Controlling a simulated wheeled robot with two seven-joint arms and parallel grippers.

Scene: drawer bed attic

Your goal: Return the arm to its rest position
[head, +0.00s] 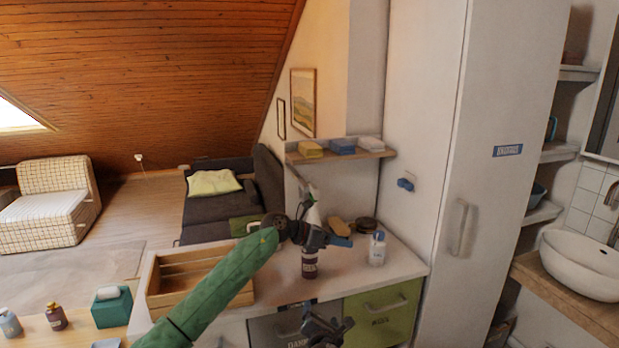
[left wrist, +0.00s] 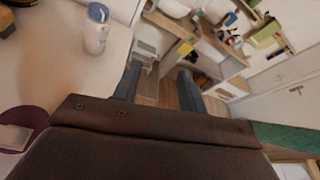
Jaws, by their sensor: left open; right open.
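My left arm reaches in green from the lower left. Its dark gripper (head: 328,238) is above the white counter (head: 405,262), partly in front of a dark bottle (head: 309,266) with a pale label. In the left wrist view the left gripper (left wrist: 160,85) has two fingers spread apart with nothing between them. My right gripper (head: 325,328) is low in the head view, in front of the drawer fronts, open, with no object visible in it. A white bottle with a blue cap (head: 377,249) stands on the counter to the right; it also shows in the left wrist view (left wrist: 97,32).
A wooden crate (head: 160,302) sits on the counter's left, partly behind my left arm. A green drawer (head: 383,312) is below the counter. A shelf (head: 340,157) with folded cloths hangs above. A tall white cabinet (head: 490,200) stands right. Floor shows at left.

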